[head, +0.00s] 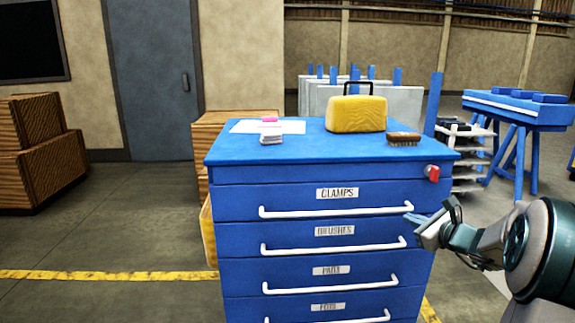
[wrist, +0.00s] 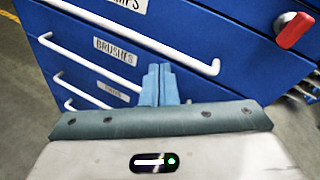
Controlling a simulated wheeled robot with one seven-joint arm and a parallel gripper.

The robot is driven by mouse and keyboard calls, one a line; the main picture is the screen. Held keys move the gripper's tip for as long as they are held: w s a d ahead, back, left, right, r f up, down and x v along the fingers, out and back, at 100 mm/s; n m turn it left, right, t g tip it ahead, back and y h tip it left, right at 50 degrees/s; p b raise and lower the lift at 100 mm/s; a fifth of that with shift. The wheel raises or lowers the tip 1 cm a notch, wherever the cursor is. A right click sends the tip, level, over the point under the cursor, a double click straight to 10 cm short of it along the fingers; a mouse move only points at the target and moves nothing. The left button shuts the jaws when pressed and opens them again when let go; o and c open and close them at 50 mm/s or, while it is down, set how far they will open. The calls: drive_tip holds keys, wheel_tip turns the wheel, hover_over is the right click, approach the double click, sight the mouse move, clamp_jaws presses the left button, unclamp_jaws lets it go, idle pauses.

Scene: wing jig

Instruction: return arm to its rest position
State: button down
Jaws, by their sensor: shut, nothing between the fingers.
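My gripper (head: 413,220) is at the right in the head view, in front of the right side of a blue drawer cabinet (head: 330,175). Its fingers are shut with nothing between them. In the wrist view the closed fingertips (wrist: 160,72) point toward the cabinet front (wrist: 185,20), near the drawer labelled BRUSHES (wrist: 115,50). Whether they touch the cabinet or its handles cannot be told. My arm comes in from the right edge of the head view. All drawers in view look closed.
On the cabinet top are a yellow case (head: 356,114), a brush (head: 403,139), a white sheet (head: 290,127) and small pink and white items. A red knob (head: 432,173) sticks out at the upper right. Wooden crates (head: 40,150) stand left; a blue trestle (head: 520,110) stands right.

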drive_tip(key=s+a+r+n+g+y+p, duration=0.1)
drive_tip(key=s+a+r+n+g+p, duration=0.25)
drive_tip(key=s+a+n, duration=0.55)
drive_tip(key=s+a+r+n+g+p, duration=0.2)
drive_tip(key=s+a+n+g+p, duration=0.3)
drive_tip(key=a, duration=0.6)
drive_tip(key=s+r+n+g+h+p, duration=0.3)
drive_tip(key=s+n+h+p, duration=0.3)
drive_tip(key=s+n, duration=0.7)
drive_tip(key=s, duration=0.6)
drive_tip(key=shift+d+h, duration=0.2)
drive_tip(key=shift+h, duration=0.1)
drive_tip(key=shift+r, duration=0.1)
